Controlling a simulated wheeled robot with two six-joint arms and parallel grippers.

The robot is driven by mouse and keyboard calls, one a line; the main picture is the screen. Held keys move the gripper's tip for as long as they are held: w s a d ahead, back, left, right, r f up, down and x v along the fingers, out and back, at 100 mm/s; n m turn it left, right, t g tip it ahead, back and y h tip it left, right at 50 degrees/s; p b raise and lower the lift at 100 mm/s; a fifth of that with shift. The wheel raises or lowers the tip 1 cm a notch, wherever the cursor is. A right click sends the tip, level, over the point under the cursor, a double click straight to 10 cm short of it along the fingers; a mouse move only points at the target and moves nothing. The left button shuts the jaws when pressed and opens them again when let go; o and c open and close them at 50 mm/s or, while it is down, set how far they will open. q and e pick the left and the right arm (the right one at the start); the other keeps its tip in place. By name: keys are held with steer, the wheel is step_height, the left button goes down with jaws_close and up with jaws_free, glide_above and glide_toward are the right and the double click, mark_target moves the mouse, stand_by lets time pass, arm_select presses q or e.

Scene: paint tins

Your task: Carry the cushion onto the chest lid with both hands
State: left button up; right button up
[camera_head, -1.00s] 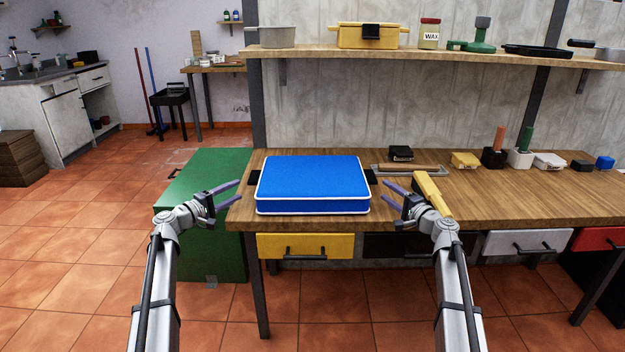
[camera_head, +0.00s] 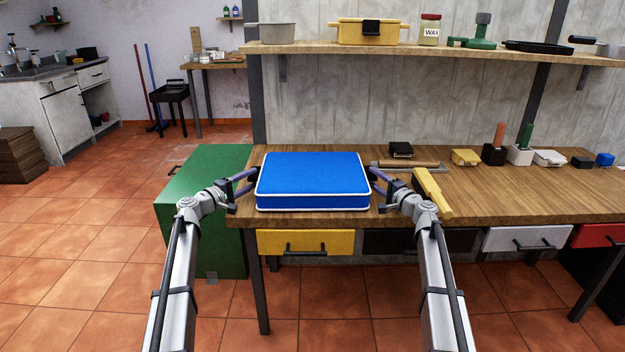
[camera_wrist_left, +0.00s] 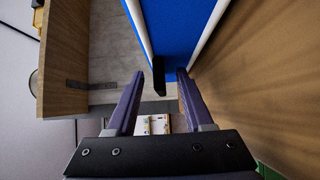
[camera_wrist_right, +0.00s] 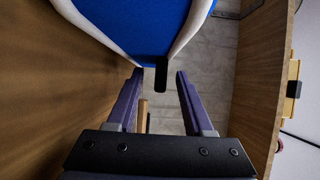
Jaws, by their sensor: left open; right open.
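The blue cushion (camera_head: 312,175) with white piping lies flat on the left end of the wooden workbench. It has a black tab on each side. My left gripper (camera_head: 246,181) is open at its left side; in the left wrist view the black tab (camera_wrist_left: 159,76) shows between or just beyond the finger tips. My right gripper (camera_head: 380,181) is open at its right side; in the right wrist view the other black tab (camera_wrist_right: 161,75) shows between the finger tips. The green chest (camera_head: 200,205) stands on the floor left of the bench, lid closed.
The workbench (camera_head: 460,200) holds a yellow-handled tool (camera_head: 432,192) close beside my right gripper, a trowel (camera_head: 408,165) and a black box (camera_head: 401,149) behind. The chest lid (camera_head: 212,168) looks clear.

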arm_select(q)
steer(key=shift+w+d, duration=0.25)
steer(key=shift+w, duration=0.1)
arm_select(e)
steer(key=shift+w+a, duration=0.2)
steer(key=shift+w, duration=0.2)
arm_select(q)
jaws_close()
arm_select(e)
jaws_close()
stand_by(0.6)
